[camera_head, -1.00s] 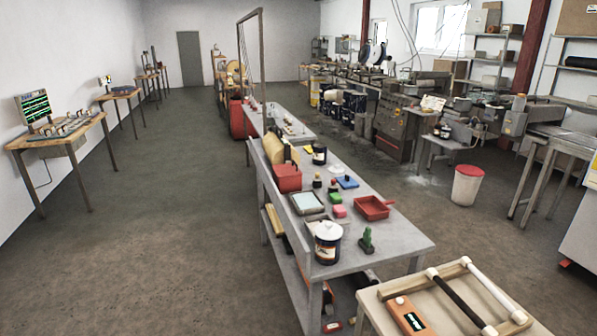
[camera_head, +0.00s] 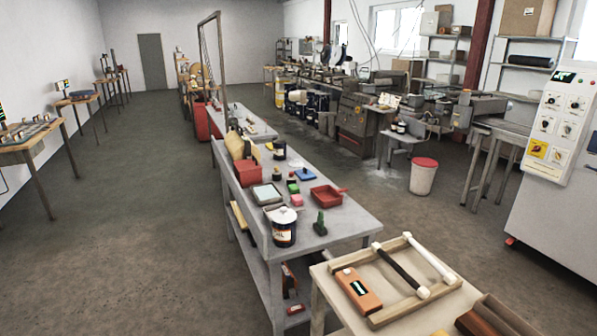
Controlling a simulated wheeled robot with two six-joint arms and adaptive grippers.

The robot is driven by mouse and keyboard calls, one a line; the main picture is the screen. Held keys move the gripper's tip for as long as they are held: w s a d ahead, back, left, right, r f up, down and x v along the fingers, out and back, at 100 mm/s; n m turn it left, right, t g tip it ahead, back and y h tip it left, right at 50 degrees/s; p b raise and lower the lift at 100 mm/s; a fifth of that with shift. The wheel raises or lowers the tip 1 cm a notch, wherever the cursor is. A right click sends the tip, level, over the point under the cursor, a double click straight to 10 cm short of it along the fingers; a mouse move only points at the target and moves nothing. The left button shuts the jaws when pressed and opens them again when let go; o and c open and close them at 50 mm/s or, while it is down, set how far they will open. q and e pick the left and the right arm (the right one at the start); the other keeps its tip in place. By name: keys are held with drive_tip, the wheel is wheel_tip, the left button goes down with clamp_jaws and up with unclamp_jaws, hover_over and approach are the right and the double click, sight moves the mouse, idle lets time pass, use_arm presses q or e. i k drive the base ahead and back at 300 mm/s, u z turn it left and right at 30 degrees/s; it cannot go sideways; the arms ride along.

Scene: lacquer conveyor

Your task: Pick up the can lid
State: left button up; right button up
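A white can lid (camera_head: 283,214) lies on top of a dark blue can (camera_head: 284,233) with a label. The can stands upright near the front left edge of a grey workbench (camera_head: 345,224). The lid has a small raised part on top. Neither of my grippers shows in the head view, so I cannot see their state or where they are relative to the lid.
Beside the can are a white-topped tray (camera_head: 266,194), a green object (camera_head: 320,223) and a red tray (camera_head: 327,195). A wooden table (camera_head: 318,285) with a frame and an orange device (camera_head: 358,291) stands at the front right. Open floor lies to the left.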

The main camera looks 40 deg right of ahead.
sight(296, 163)
drive_tip(key=k, duration=2.1)
drive_tip(key=z, duration=2.9)
drive_tip(key=i, duration=3.95)
drive_tip(key=u, duration=2.25)
drive_tip(key=i, duration=2.55)
